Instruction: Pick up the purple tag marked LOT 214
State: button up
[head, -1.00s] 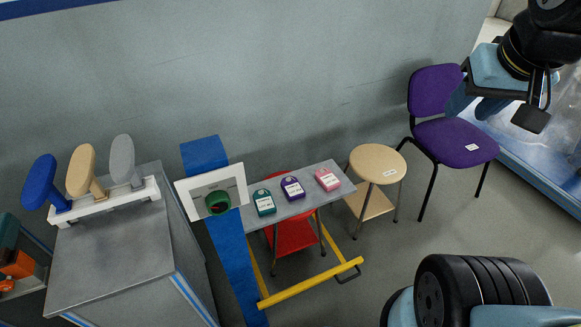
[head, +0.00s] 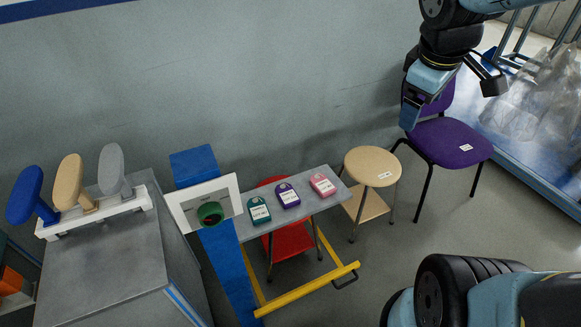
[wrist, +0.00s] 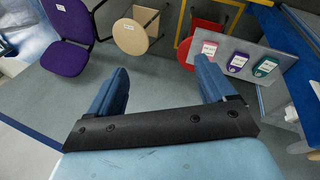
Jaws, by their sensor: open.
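The purple tag (head: 287,195) lies flat on a narrow grey shelf (head: 325,204), between a green tag (head: 258,210) and a pink tag (head: 322,185). Each tag has a white label; the print is too small to read. In the wrist view the purple tag (wrist: 237,63) is at the upper right, between the pink tag (wrist: 208,49) and the green tag (wrist: 265,67). My gripper (wrist: 165,82) is open and empty, its two blue fingers wide apart above the floor. In the head view my gripper (head: 412,112) is at the upper right, well away from the tags, in front of the purple chair.
A wooden stool (head: 372,165) and a purple chair (head: 452,143) stand right of the shelf. A blue post (head: 232,262) with a white plate (head: 176,206) stands left of it. A yellow bar (head: 305,291) runs below. A grey cabinet (head: 110,255) is at left.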

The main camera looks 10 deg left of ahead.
jog(key=w+a+f+n+g, duration=0.1)
jog(key=w+a+f+n, duration=0.35)
jog(key=n, duration=0.35)
jog(key=n+g+y, duration=0.2)
jog(key=n+g, duration=0.1)
jog(key=n, duration=2.1)
send_over(286, 192)
notch_tip(286, 192, down, 13)
jog(key=shift+f, duration=6.9)
jog(key=c, duration=1.1)
